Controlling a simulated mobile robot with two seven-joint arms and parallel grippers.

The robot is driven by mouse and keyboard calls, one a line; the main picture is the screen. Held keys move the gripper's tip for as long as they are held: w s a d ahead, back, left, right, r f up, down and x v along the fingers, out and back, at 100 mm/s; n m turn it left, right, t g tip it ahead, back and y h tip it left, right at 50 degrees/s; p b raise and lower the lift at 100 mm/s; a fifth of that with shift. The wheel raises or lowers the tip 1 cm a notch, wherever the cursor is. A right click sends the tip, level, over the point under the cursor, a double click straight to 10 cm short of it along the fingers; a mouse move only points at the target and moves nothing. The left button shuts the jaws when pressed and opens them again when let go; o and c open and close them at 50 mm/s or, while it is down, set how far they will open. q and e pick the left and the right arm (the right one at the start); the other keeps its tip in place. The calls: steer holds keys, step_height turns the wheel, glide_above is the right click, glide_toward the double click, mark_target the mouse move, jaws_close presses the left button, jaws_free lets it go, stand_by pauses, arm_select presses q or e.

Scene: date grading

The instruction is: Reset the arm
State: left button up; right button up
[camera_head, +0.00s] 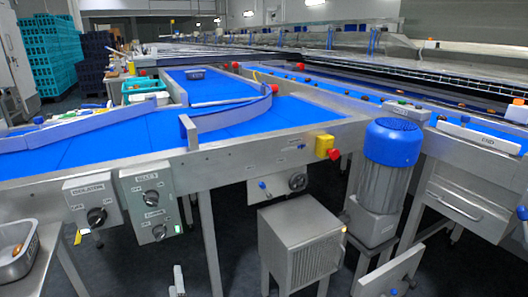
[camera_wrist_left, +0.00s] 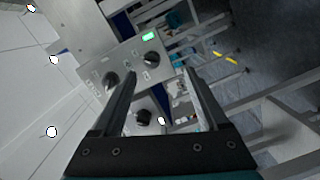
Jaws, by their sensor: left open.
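My left gripper (camera_wrist_left: 162,78) shows in the left wrist view with its two dark fingers spread apart. Nothing is between them. Past the fingertips is a grey control box (camera_wrist_left: 130,68) with black knobs and a small green light. I cannot clearly make out the left gripper in the head view. There, two grey control boxes hang on the front of the conveyor: one with a single knob (camera_head: 92,202) and one marked BELT with two knobs (camera_head: 152,203). My right gripper is not in view.
A blue conveyor belt (camera_head: 105,142) with a metal frame crosses the middle. A blue-topped motor (camera_head: 393,141) and a vented metal cabinet (camera_head: 302,242) stand below and right. A metal tray (camera_head: 18,262) sits at the lower left. Teal crates (camera_head: 50,55) are stacked behind.

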arm_select(q)
steer(key=s+d+f+m+g+h+p, duration=0.2)
steer(key=s+d+f+m+g+h, duration=0.1)
steer(key=s+f+m, duration=0.35)
steer(key=s+d+f+m+g+h+p, duration=0.2)
steer(key=s+d+f+m+h+p, duration=0.15)
steer(key=s+f+m, duration=0.35)
steer(key=s+a+f+m+g+p, duration=0.1)
steer(key=s+f+m+g, duration=0.1)
steer(key=s, duration=0.7)
steer(key=s+a+f+m+g+p, duration=0.1)
steer(key=s+f+m+g, duration=0.2)
steer(key=s, duration=0.6)
steer(key=s+a+f+m+g+p, duration=0.1)
steer(key=s+f+m+g, duration=0.2)
steer(key=s, duration=0.7)
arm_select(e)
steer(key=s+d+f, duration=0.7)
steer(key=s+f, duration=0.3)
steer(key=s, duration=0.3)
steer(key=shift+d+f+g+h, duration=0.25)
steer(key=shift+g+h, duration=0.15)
arm_select(q)
steer(key=shift+w+f+h, duration=0.1)
steer(key=shift+w+h, duration=0.05)
steer(key=shift+h, duration=0.1)
